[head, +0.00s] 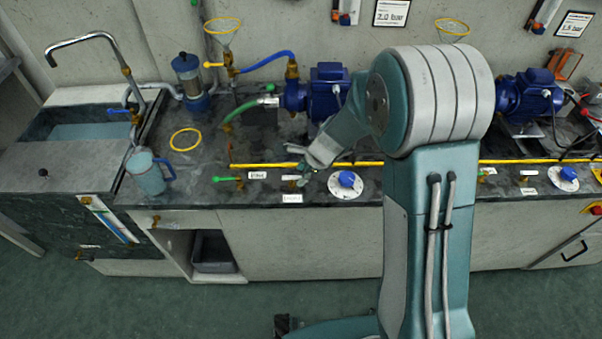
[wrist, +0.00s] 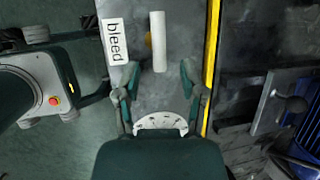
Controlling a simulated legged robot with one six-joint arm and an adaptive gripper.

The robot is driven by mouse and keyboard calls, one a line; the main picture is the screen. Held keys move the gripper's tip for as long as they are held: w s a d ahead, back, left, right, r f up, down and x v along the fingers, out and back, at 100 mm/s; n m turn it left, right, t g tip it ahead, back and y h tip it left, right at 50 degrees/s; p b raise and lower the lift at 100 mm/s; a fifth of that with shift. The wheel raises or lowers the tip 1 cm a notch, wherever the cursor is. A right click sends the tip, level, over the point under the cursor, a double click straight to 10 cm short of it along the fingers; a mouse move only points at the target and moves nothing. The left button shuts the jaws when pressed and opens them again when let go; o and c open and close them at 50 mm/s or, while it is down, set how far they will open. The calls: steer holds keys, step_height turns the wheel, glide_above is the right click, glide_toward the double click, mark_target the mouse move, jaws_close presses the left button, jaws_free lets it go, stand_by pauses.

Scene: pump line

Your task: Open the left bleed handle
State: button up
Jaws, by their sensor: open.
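The left bleed handle (head: 290,178) is a small white bar near the bench's front edge, lying along that edge. Its label (head: 293,198) is just in front of it. In the wrist view the white handle (wrist: 158,42) lies parallel to the yellow line, with a brassy spot at its left side, beside a label reading "bleed" (wrist: 115,41). My gripper (head: 306,170) is low over the bench at the handle's right end. In the wrist view my gripper (wrist: 160,72) is open, its fingers on either side of the handle's near end, with nothing held. Contact cannot be told.
A white dial with a blue knob (head: 346,181) sits close to the right of my gripper. A green handle (head: 228,179) is to the left. A yellow line (head: 262,165) runs behind the handles. A blue pump (head: 327,90) stands further back; a jug (head: 147,172) is left.

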steer(key=shift+f, duration=0.35)
